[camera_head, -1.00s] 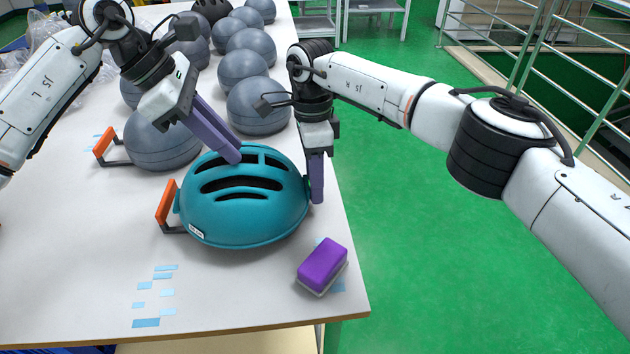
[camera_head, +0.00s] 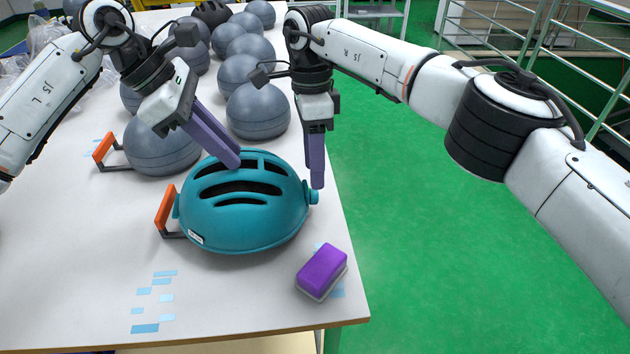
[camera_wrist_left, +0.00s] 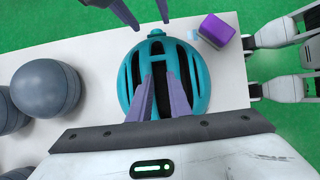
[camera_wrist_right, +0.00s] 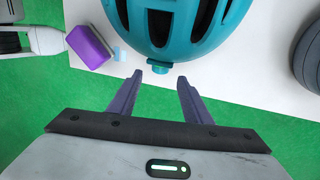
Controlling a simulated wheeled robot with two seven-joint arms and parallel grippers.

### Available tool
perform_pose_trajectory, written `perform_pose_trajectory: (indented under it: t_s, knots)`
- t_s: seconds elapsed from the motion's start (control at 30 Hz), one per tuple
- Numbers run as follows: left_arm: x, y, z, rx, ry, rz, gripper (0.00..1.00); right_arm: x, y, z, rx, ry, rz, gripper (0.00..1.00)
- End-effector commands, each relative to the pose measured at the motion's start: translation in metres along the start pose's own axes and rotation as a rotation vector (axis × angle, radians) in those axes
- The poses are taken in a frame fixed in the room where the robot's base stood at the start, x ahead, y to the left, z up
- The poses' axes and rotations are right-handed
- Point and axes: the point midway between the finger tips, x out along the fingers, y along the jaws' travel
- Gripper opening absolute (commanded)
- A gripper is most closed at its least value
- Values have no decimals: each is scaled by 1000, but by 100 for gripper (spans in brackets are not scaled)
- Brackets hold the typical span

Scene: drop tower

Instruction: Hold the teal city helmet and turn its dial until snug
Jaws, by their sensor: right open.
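The teal helmet (camera_head: 243,222) sits dome up near the table's right edge; it also shows in the left wrist view (camera_wrist_left: 195,75) and right wrist view (camera_wrist_right: 195,45). Its small teal dial (camera_head: 313,197) sticks out on the right side, clear in the right wrist view (camera_wrist_right: 160,66). My left gripper (camera_head: 236,160) has its fingers at the helmet's top vents, close together on the shell; the exact contact of the tips is hidden. My right gripper (camera_head: 318,187) points down beside the dial, open and empty, its fingertips just short of the dial in the right wrist view.
An orange-padded bracket (camera_head: 167,208) stands against the helmet's left side. A purple block (camera_head: 322,271) lies at the front right. Several grey domes (camera_head: 258,108) stand behind, one with another orange bracket (camera_head: 103,147). The front left of the table (camera_head: 75,270) is clear apart from blue tape pieces.

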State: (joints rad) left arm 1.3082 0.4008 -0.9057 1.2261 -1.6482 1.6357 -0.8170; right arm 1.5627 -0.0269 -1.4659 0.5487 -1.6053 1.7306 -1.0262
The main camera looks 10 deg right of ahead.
Motion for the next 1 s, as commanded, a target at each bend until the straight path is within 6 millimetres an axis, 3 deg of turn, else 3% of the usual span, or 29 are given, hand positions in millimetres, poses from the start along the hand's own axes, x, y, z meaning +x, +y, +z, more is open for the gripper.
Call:
perform_pose_trajectory:
  t_s: [0.03,0.17,0.33,1.0]
  knots:
    - [8,-2,-8,-9,18,-14,17,-13,0,0,3,0,-4,45]
    - [8,-2,-8,-9,18,-14,17,-40,0,1,2,-1,-3,45]
    - [8,-2,-8,-9,18,-14,17,-56,1,0,3,0,-1,45]
    - [8,-2,-8,-9,17,-14,17,-63,1,-1,1,0,0,45]
